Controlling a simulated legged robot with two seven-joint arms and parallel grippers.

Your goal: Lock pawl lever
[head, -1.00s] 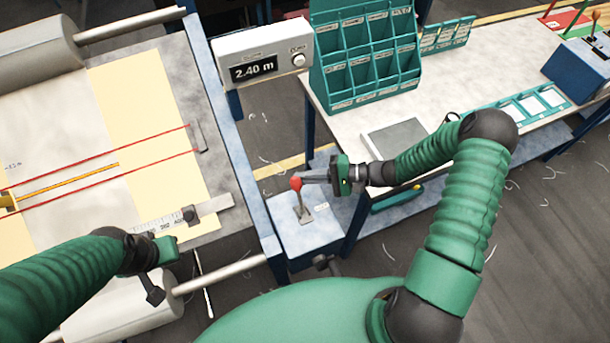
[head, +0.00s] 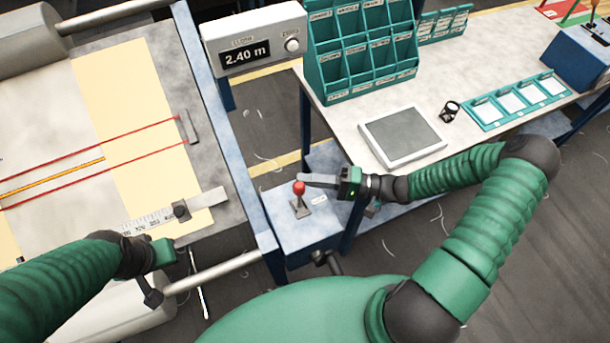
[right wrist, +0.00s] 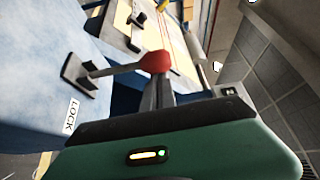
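The pawl lever (head: 299,188) has a red knob on a thin metal stem. It stands on a small blue-grey box (head: 290,237) beside the loom bed and leans somewhat. My right gripper (head: 306,179) reaches in from the right with its fingertips at the knob. In the right wrist view the lever's red knob (right wrist: 155,62) covers the fingertips; the dark fingers lie close together behind it, touching or nearly so. A white LOCK label (right wrist: 72,116) lies near the lever's base. My left gripper (head: 155,265) is low at left; its finger opening is unclear.
A display (head: 253,48) reading 2.40 m stands behind the box. The loom bed (head: 215,150) with red cords and a ruler (head: 150,215) lies left. At right, a bench (head: 345,110) holds a teal rack (head: 360,50), a grey-screened tablet (head: 402,135) and a card tray (head: 515,98).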

